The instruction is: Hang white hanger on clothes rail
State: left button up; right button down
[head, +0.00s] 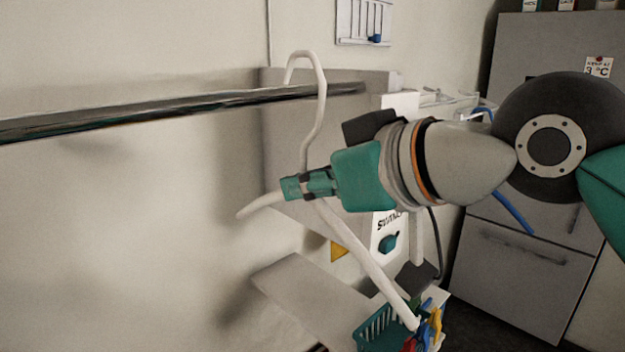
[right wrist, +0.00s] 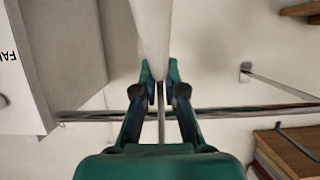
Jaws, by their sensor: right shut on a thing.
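The white hanger (head: 370,255) hangs from my right gripper (head: 300,187), which is shut on it near the neck. One arm of the hanger slopes down to the right and the other points left. The hook (head: 313,70) arches above the metal clothes rail (head: 170,104). Its shank passes in front of the rail, and its tip ends near the rail's upper edge, seemingly on the far side. I cannot tell if the hook touches the rail. In the right wrist view, the hanger (right wrist: 152,35) runs between the fingertips (right wrist: 160,82), with the rail (right wrist: 90,116) crossing behind.
A teal basket (head: 375,328) with colourful pegs (head: 428,325) is below the hanger's lower arm. A pale shelf (head: 300,285) is on the wall side. A grey fridge (head: 520,245) stands at the right. The rail's left stretch is bare.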

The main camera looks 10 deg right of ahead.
jog(key=shift+w+a+p, duration=0.5)
jog(key=shift+w+a, duration=0.3)
jog(key=shift+w, duration=0.3)
jog(key=shift+w+a+p, duration=0.55)
jog(key=shift+w+a, duration=0.2)
jog(key=shift+w, duration=0.4)
jog(key=shift+w+a+p, duration=0.5)
jog(key=shift+w+a, duration=0.3)
jog(key=shift+w, duration=0.3)
jog(key=shift+w+a+f+b, duration=0.1)
jog(key=shift+f+b, duration=1.25)
jog(key=shift+f, duration=0.05)
jog(key=c, duration=1.2)
grip_release()
